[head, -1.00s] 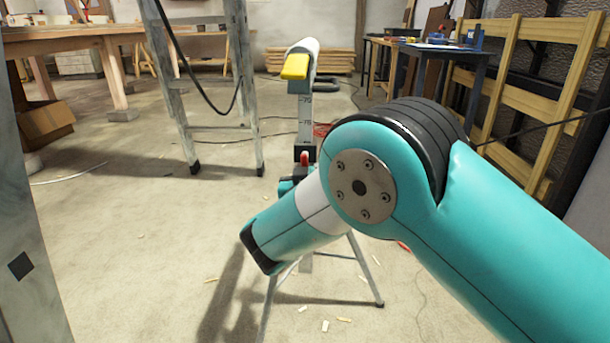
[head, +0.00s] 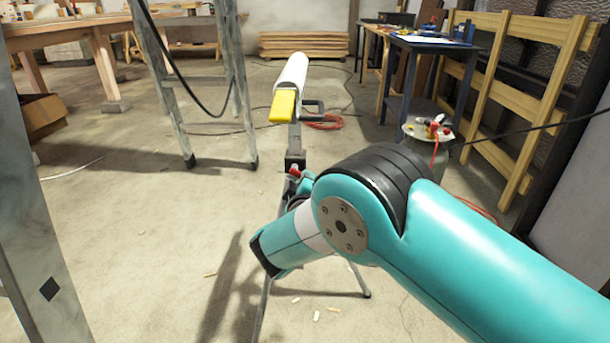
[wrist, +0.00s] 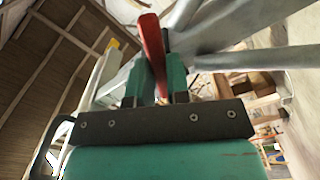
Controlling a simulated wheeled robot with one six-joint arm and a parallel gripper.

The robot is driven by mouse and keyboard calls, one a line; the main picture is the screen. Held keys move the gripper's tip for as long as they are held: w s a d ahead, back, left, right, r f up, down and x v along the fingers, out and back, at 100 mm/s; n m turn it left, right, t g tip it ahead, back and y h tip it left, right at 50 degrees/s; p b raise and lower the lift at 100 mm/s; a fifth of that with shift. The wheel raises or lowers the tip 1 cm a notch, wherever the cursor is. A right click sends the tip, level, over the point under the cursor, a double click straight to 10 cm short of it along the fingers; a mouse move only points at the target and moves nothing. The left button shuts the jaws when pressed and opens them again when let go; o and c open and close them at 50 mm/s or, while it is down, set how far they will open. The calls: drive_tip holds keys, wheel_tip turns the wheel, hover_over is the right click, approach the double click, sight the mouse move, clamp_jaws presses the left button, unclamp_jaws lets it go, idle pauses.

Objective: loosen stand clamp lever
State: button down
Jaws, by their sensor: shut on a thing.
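The stand has a white roller (head: 292,73) with a yellow end on top of an upright post (head: 295,140). A collar with a red clamp lever (head: 295,172) sits lower on the post, above splayed legs. In the wrist view the red lever (wrist: 152,42) stands between the two teal fingers of my gripper (wrist: 155,80). The fingers are shut on it from both sides. In the head view my arm hides most of the gripper and the lower part of the stand.
A stepladder (head: 180,95) with a hanging black cable stands to the left, with another metal upright (head: 40,230) nearer. A bucket of tools (head: 428,138) and a blue table (head: 435,45) are at right. Red cable (head: 322,122) lies behind the stand. Floor around the legs is mostly clear.

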drive_tip(key=shift+d+r+n+p, duration=0.1)
drive_tip(key=shift+r+n+p, duration=0.15)
drive_tip(key=shift+n+p, duration=0.55)
drive_tip(key=shift+r+n+p, duration=0.3)
drive_tip(key=shift+n+p, duration=0.15)
drive_tip(key=shift+n, duration=0.6)
drive_tip(key=shift+d+r+n+p, duration=0.1)
drive_tip(key=shift+r+n+p, duration=0.15)
drive_tip(key=shift+n+p, duration=0.55)
drive_tip(key=shift+n, duration=0.35)
drive_tip(key=c, duration=1.1)
unclamp_jaws()
